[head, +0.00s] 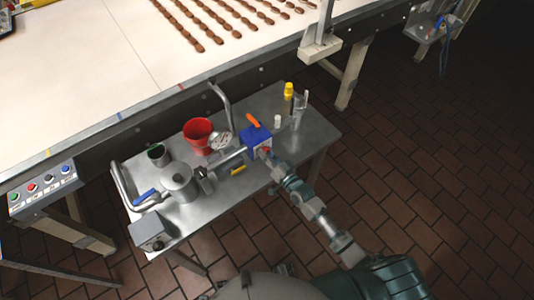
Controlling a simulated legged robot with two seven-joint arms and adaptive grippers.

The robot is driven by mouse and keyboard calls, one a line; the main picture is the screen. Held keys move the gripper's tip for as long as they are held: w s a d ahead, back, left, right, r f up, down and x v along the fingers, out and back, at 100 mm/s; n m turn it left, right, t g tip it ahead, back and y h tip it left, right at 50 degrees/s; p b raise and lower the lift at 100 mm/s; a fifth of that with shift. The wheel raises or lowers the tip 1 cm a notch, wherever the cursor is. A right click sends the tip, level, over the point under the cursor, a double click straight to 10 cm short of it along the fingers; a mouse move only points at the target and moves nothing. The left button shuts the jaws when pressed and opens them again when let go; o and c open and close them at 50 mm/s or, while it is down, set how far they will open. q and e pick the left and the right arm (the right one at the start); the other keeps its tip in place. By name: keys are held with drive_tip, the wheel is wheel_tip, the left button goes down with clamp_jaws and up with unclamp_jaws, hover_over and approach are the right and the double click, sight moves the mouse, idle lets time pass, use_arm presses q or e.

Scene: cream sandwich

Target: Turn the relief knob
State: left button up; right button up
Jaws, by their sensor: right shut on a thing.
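A blue valve block (255,135) sits on the steel cart, joined to a horizontal metal pipe. An orange lever (253,120) rises from its top. A small red knob (265,151) shows at the block's near side, mostly covered by my gripper. My right gripper (268,156) reaches in from the lower right and is shut on this red knob. Its fingers are too small to make out clearly. A round gauge (221,140) stands left of the block. My left gripper is not in view.
The steel cart (318,131) also holds a red funnel (198,133), a metal pot (180,183), a dark cup (158,155) and a yellow-capped bottle (289,92). A conveyor (90,75) with rows of brown pieces runs behind. A button panel (42,190) stands left. Tiled floor lies open at right.

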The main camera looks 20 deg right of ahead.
drive_tip(key=shift+d, duration=0.1)
idle(0.3)
drive_tip(key=shift+r, duration=0.1)
drive_tip(key=o, duration=1.2)
drive_tip(key=shift+c, duration=0.2)
drive_tip(key=v, duration=1.2)
drive_tip(key=shift+w, duration=0.1)
